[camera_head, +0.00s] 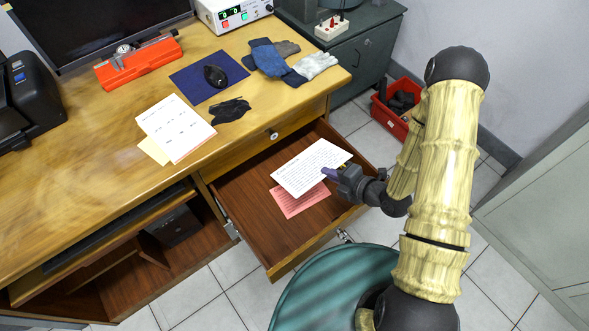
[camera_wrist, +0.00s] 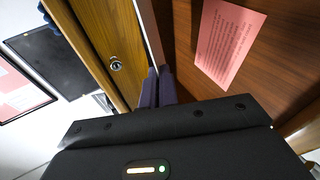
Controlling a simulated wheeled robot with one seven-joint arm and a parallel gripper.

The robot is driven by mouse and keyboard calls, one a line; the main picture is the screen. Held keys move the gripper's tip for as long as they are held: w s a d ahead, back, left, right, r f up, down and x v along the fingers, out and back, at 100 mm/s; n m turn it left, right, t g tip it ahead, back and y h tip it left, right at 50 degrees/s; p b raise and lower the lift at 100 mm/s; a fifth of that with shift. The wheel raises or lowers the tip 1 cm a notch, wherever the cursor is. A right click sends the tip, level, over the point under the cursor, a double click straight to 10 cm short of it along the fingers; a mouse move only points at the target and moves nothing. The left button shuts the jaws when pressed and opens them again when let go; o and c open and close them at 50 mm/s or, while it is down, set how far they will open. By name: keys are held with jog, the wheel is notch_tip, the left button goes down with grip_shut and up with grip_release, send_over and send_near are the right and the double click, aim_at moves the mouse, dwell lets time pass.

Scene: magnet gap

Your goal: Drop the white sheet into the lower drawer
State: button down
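The white sheet (camera_head: 308,166), covered in lines of writing, is over the open lower drawer (camera_head: 238,208) in the head view. My gripper (camera_head: 328,174) is shut on its near right edge. In the wrist view the fingers (camera_wrist: 158,80) are close together, and the white sheet (camera_wrist: 149,32) shows as a thin, nearly edge-on strip between them. A pink sheet (camera_head: 300,200) lies on the drawer's floor, partly covered from view by the white sheet; it also shows in the wrist view (camera_wrist: 228,42).
The desk (camera_head: 95,190) holds papers (camera_head: 176,128), gloves (camera_head: 268,58) and a mouse (camera_head: 215,75). A teal round seat (camera_head: 325,290) stands close to the drawer's front. A red bin (camera_head: 392,118) is on the floor.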

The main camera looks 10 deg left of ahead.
aim_at(309, 165)
jog(key=x, duration=0.9)
jog(key=shift+d, duration=0.1)
jog(key=x, duration=0.2)
jog(key=b+x, duration=0.1)
jog(key=x, duration=0.1)
jog(key=shift+d+f, duration=0.1)
jog(key=shift+f, duration=0.25)
jog(key=shift+a+f, duration=0.25)
jog(key=shift+a, duration=0.1)
jog(key=shift+w+d+f+b, duration=0.1)
jog(key=shift+d+f+b, duration=0.05)
jog(key=shift+f+b, duration=0.2)
jog(key=shift+f, duration=0.25)
